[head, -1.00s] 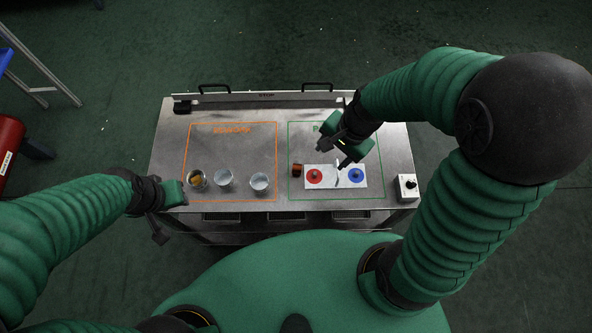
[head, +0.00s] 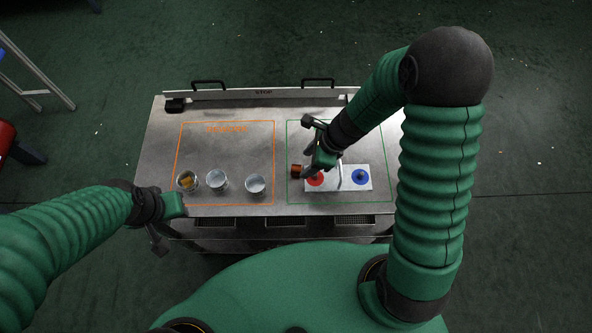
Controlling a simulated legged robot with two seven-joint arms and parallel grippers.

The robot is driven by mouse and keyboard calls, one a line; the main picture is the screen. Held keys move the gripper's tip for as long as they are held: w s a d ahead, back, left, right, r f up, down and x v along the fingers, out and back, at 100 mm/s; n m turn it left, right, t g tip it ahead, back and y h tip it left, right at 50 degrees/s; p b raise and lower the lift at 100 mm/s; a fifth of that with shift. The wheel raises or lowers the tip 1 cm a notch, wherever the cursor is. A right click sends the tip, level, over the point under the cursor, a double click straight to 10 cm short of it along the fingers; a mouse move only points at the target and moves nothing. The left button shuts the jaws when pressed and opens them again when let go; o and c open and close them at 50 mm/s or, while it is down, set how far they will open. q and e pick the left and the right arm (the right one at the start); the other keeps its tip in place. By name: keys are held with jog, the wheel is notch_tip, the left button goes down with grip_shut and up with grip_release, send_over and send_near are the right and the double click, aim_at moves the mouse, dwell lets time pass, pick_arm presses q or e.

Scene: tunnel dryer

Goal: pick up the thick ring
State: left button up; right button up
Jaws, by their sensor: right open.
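A small copper-brown piece (head: 296,171), which looks like the thick ring, sits on the steel table at the left edge of the white board. My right gripper (head: 307,163) is open, just above and to the right of this piece in the picture. Its lower finger appears very close to the piece; I cannot tell whether they touch. My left gripper (head: 168,217) is at the table's front left corner, away from the piece, and its jaws are too unclear to read.
The white board (head: 340,184) carries a red disc (head: 315,180), partly behind my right gripper, and a blue disc (head: 360,177). Three metal cups (head: 217,181) stand in the orange outline, the left one with something yellowish inside.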

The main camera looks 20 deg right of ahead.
aim_at(299, 168)
jog(key=b+x, duration=0.1)
jog(key=x, duration=0.3)
jog(key=shift+a+f, duration=0.15)
jog(key=shift+a, duration=0.1)
jog(key=shift+w+a+f, duration=0.1)
jog(key=shift+a+f, duration=0.1)
jog(key=shift+r, duration=0.1)
grip_shut()
